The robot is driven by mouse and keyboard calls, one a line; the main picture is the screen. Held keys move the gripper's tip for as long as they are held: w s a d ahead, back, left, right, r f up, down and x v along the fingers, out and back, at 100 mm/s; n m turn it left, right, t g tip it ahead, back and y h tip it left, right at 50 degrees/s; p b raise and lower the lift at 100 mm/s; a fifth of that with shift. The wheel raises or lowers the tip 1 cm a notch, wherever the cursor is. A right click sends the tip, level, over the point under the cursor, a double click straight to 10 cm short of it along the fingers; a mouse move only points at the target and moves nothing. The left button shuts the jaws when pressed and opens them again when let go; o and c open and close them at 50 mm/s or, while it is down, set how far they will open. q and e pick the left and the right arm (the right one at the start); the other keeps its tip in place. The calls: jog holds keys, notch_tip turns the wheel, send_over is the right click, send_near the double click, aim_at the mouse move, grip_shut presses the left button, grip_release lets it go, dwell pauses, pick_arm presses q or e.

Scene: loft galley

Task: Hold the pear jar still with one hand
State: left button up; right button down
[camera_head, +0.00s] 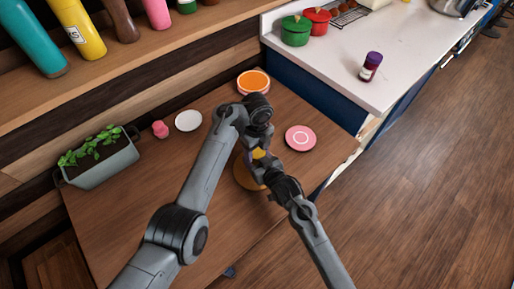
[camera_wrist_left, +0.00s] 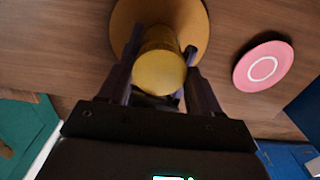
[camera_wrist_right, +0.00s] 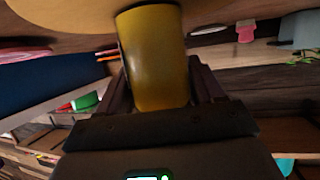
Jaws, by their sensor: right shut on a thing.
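The pear jar (camera_head: 259,154) is a yellow cylinder standing on a round wooden board (camera_head: 243,178) on the brown table, largely hidden by my arms in the head view. My right gripper (camera_wrist_right: 160,85) is shut on the jar's side, and the yellow wall fills the space between its fingers. My left gripper (camera_wrist_left: 160,90) is above the jar with its fingers apart on either side of the round yellow top (camera_wrist_left: 159,72). In the left wrist view the fingers look open around the top; whether they touch it is hard to see.
A pink plate (camera_head: 300,138) lies right of the jar. An orange-topped dish (camera_head: 253,82), a white saucer (camera_head: 188,121), a small pink object (camera_head: 160,130) and a planter (camera_head: 102,164) stand behind and left. A white counter (camera_head: 340,65) is at the back right.

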pick_arm(q)
jog(key=c, duration=0.6)
jog(key=n, duration=0.3)
jog(key=o, duration=1.1)
jog(key=shift+o, duration=0.2)
